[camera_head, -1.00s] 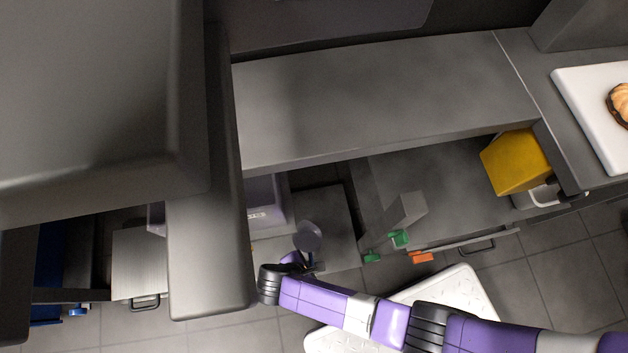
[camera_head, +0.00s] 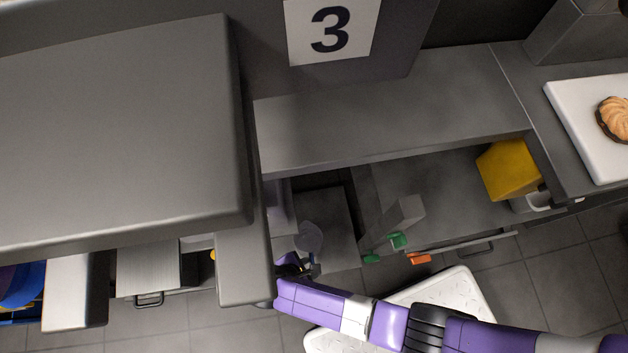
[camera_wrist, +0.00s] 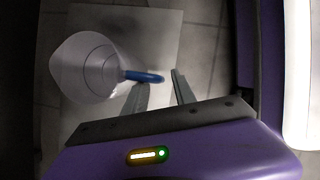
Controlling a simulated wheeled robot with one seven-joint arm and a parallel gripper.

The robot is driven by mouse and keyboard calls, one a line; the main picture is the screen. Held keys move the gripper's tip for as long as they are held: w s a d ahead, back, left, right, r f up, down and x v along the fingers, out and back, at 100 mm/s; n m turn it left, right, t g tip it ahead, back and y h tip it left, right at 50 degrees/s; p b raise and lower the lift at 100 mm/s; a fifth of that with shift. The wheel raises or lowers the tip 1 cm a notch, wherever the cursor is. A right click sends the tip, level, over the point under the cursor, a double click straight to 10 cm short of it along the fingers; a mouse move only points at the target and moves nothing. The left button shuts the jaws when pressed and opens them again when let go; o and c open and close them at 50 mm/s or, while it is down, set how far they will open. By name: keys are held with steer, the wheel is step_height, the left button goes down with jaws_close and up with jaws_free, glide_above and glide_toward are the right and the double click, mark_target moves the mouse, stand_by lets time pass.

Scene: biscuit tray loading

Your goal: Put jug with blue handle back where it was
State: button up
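The jug (camera_wrist: 85,65) is clear, with a blue handle (camera_wrist: 143,76) pointing right in the wrist view. It also shows as a pale, see-through shape in the head view (camera_head: 309,238), at the lower shelf opening. My gripper (camera_wrist: 158,84) is at the handle side of the jug. Its two fingers are apart, with the end of the handle at or just beyond their tips. I cannot tell whether they touch it. In the head view my gripper (camera_head: 292,268) is partly hidden beside the counter edge.
A grey counter (camera_head: 390,105) overhangs the shelf. A yellow box (camera_head: 510,168), a grey block with green parts (camera_head: 397,222) and an orange piece (camera_head: 418,258) lie to the right. A white tray (camera_head: 560,110) holds a biscuit (camera_head: 614,119). A textured white platform (camera_head: 455,290) is below my arm.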

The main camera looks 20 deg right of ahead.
steer(key=p+v, duration=0.3)
steer(key=v, duration=0.5)
steer(key=shift+r, duration=0.3)
steer(key=shift+a, duration=0.2)
